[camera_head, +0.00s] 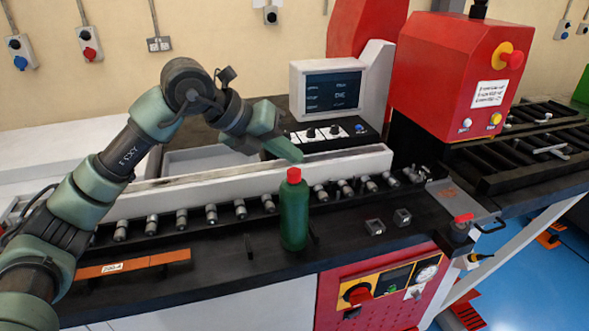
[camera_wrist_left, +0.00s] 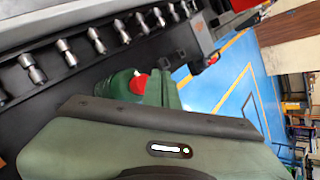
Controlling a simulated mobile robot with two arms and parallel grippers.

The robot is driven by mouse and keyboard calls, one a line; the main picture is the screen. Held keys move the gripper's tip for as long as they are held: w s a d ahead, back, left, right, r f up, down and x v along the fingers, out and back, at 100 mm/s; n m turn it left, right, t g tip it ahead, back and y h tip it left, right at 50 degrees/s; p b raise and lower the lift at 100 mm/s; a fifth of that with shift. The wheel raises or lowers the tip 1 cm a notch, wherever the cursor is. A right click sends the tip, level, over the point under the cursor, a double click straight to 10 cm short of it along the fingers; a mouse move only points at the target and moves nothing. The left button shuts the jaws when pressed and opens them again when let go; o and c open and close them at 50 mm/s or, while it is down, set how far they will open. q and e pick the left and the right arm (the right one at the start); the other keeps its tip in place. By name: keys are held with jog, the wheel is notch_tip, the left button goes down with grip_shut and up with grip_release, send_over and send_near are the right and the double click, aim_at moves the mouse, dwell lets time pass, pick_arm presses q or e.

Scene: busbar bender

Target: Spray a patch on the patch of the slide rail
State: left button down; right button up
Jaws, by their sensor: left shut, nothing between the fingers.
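A green bottle with a red cap (camera_head: 294,214) stands upright on the black bench top, in front of the row of rollers. It also shows in the left wrist view (camera_wrist_left: 118,85), partly hidden by my gripper. My left gripper (camera_head: 284,149) is shut and empty, just above the cap and slightly to its left in the head view; I cannot tell whether it touches. A slide rail with rollers (camera_head: 182,218) runs along the bench behind the bottle. A reddish mark (camera_head: 449,192) shows on a grey plate at the rail's right end; I cannot tell whether this is the patch. My right gripper is out of view.
A screen and control panel (camera_head: 333,90) stand behind the rail, with a red machine head (camera_head: 450,75) to the right. Two small metal blocks (camera_head: 402,217) lie right of the bottle. An orange strip (camera_head: 130,265) lies at front left. The bench front edge is near.

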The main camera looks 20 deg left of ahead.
aim_at(290, 172)
pick_arm(q)
jog(key=shift+f, duration=0.15)
jog(key=shift+f+b, duration=0.3)
jog(key=shift+b, duration=0.1)
jog(key=shift+f+b, duration=0.35)
jog(key=shift+f, duration=0.05)
dwell(0.6)
jog(key=shift+r, duration=0.15)
jog(key=shift+r+p, duration=0.6)
jog(key=shift+r, duration=0.1)
jog(key=shift+r, duration=0.1)
notch_tip(290, 172, up, 6)
jog(key=p, duration=0.4)
dwell(2.2)
